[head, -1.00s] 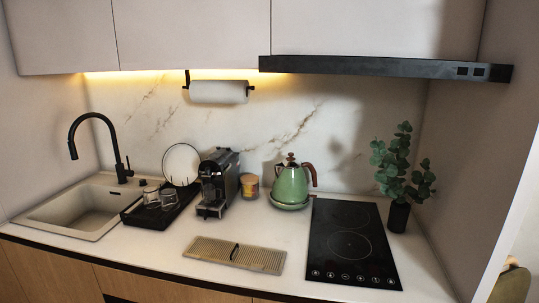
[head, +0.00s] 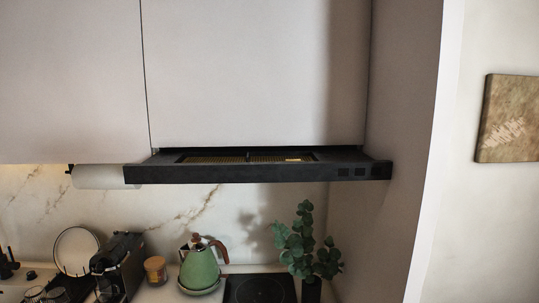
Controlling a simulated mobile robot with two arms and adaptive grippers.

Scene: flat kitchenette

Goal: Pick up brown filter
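The flat brown mesh filter with a black handle, seen on the counter a second ago, is outside the present head view. The black range hood (head: 250,172) spans the middle, under the white cabinets. Yellowish-brown mesh panels (head: 215,159) show inside its underside opening, side by side with a dark bar between them. Neither of my grippers is in view.
Along the counter stand a dark coffee machine (head: 122,262), a brown jar (head: 155,269), a green kettle (head: 199,265), a black cooktop (head: 258,289) and a potted plant (head: 311,290). A paper towel roll (head: 97,177) hangs left of the hood. A picture (head: 507,118) hangs at right.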

